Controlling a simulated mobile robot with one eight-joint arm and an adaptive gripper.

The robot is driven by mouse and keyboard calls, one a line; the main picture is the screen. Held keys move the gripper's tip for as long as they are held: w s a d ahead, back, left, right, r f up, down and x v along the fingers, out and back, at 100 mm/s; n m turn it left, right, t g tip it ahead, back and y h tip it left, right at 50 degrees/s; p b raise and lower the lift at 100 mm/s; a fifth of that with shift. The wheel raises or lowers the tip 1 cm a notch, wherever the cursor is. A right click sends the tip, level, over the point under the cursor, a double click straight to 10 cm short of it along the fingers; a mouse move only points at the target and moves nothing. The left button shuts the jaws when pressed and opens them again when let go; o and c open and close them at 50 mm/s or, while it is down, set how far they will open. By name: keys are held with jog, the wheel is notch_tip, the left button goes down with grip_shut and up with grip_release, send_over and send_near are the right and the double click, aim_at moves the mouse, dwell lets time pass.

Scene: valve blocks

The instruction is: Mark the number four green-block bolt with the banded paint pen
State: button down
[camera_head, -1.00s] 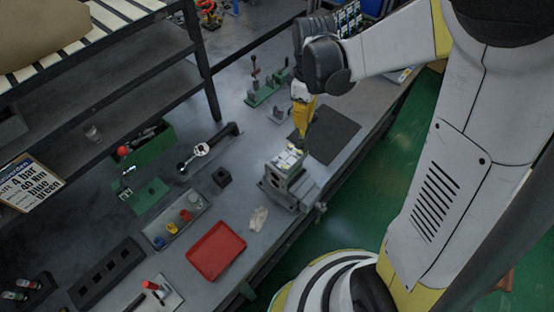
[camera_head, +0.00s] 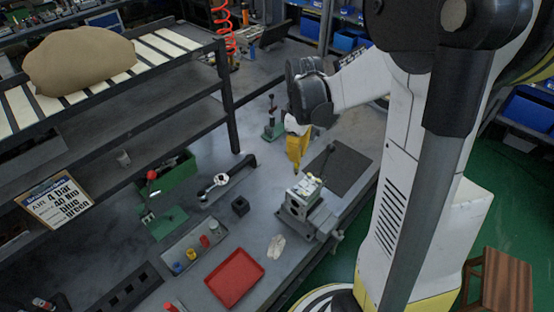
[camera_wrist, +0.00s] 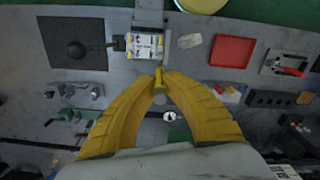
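In the head view my gripper (camera_head: 296,168) hangs just behind and above the vise. A pale-topped valve block (camera_head: 306,187) with yellow and dark marks sits in the grey vise (camera_head: 322,222). The wrist view shows this block (camera_wrist: 146,45) just beyond my fingertips, apart from them. Its bolts and numbers are too small to read, and its body colour is unclear.
A lever stands beside the vise. A shelf (camera_head: 150,80) and printed sign (camera_head: 55,203) flank the left.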

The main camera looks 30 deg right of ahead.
aim_at(298, 170)
jog(key=shift+d, duration=0.25)
jog(key=shift+f, duration=0.1)
jog(key=shift+a+f+b, duration=0.1)
jog(key=shift+f+b, duration=2.35)
jog(key=shift+f, duration=0.15)
jog(key=shift+f, duration=0.3)
notch_tip(298, 170, up, 5)
jog(key=p, duration=0.3)
jog(key=shift+r, duration=0.1)
